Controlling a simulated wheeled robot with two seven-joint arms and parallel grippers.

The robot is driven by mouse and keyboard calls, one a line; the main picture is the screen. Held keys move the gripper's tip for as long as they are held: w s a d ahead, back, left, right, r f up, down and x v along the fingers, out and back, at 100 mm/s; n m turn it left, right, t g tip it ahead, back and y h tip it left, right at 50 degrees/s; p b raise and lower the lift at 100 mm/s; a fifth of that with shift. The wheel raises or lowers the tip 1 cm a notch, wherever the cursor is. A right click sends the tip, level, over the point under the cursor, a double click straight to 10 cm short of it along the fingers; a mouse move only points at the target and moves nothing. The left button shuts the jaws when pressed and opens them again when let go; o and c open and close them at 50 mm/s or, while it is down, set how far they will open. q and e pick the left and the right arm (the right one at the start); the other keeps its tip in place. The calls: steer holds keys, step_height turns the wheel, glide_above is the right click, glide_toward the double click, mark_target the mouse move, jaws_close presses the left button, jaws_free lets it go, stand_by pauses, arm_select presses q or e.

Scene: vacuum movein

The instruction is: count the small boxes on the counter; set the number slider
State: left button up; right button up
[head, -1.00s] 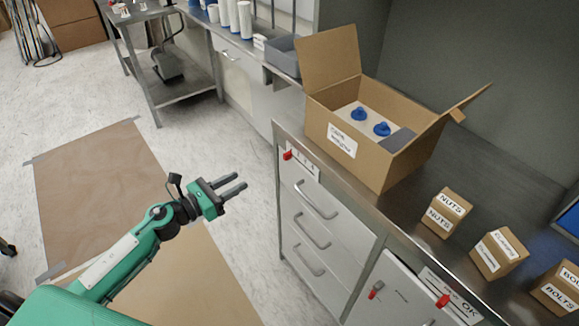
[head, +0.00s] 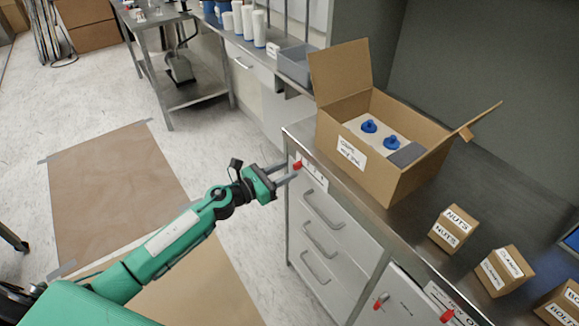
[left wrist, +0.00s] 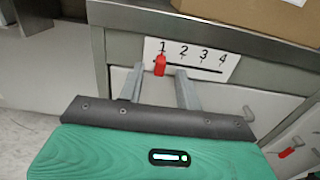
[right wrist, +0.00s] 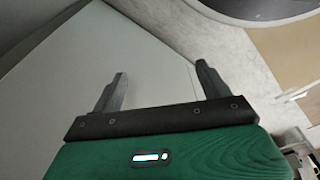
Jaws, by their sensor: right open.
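The number slider is a white strip marked 1 to 4 (left wrist: 205,58) on the counter's front edge. Its red knob (left wrist: 160,64) stands at 1 and also shows in the head view (head: 297,166). My left gripper (head: 284,174) is open, with its fingers on either side of the knob and no clear grip on it. Three small cardboard boxes show on the counter (head: 405,232): one marked NUTS (head: 453,229), one with a hard-to-read label (head: 504,270), and one marked BOLTS (head: 562,306), cut by the frame edge. My right gripper (right wrist: 160,85) is open and empty.
A large open carton (head: 385,180) with blue-capped items stands on the counter, left of the small boxes. Drawers with handles (head: 322,238) lie below the slider. Further red knobs (head: 381,301) sit lower right. A grey bin (head: 297,66) stands farther back.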

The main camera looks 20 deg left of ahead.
mark_target(323, 184)
arm_select(q)
steer(key=shift+x, duration=1)
arm_select(e)
steer(key=shift+s+f, duration=0.1)
steer(key=shift+f, duration=0.4)
arm_select(q)
jaws_close()
steer(key=shift+s+d, duration=0.15)
steer(key=shift+d, duration=0.05)
steer(key=s+d+p, duration=0.1)
steer(key=d, duration=0.1)
steer(key=s+d+p, duration=0.1)
steer(key=s+d, duration=0.1)
steer(key=s+d+p, duration=0.1)
steer(key=s+d, duration=0.1)
steer(key=shift+d, duration=0.3)
steer(key=shift+s+d+f, duration=0.1)
steer(key=shift+s+d, duration=0.15)
arm_select(e)
steer(key=s+d+f, duration=0.2)
steer(key=s+f, duration=0.2)
steer(key=f, duration=0.4)
steer(key=shift+s, duration=0.1)
arm_select(q)
jaws_free()
